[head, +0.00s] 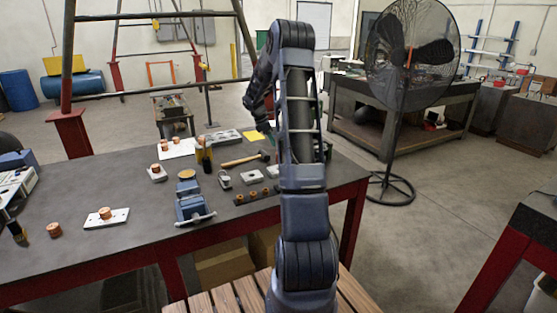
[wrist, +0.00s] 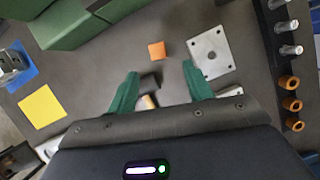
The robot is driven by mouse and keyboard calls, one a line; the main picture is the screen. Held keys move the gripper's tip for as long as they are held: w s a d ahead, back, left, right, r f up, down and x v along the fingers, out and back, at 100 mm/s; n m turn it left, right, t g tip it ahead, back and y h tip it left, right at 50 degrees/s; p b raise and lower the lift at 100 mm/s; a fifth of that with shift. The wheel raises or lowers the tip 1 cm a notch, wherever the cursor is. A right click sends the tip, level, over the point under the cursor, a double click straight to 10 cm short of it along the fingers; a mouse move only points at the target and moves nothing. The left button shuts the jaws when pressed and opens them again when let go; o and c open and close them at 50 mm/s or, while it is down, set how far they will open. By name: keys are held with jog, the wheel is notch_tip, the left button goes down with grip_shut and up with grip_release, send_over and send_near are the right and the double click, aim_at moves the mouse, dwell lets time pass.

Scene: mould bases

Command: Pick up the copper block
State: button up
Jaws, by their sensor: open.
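A small copper-orange square block (wrist: 157,50) lies on the dark bench top in the wrist view, just beyond the fingertips and roughly centred between them. I cannot pick it out in the head view, where my arm covers part of the bench. My gripper (wrist: 160,68) shows two green fingers spread apart with nothing held between them. Its height above the bench is hard to judge. A grey plate with holes (wrist: 212,55) lies just right of the block, apart from it.
A hammer (head: 240,160) lies on the bench (head: 120,240); part of it shows between the fingers. A rail of pegs and copper rings (wrist: 290,104) is at the right of the wrist view. A yellow sheet (wrist: 42,108) and green body (wrist: 85,20) are left. A fan (head: 410,50) stands beyond.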

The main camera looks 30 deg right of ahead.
jog(key=x, duration=0.5)
jog(key=shift+d+f, duration=0.1)
jog(key=shift+f, duration=0.3)
jog(key=shift+w+x, duration=0.2)
jog(key=shift+x, duration=2.4)
grip_shut()
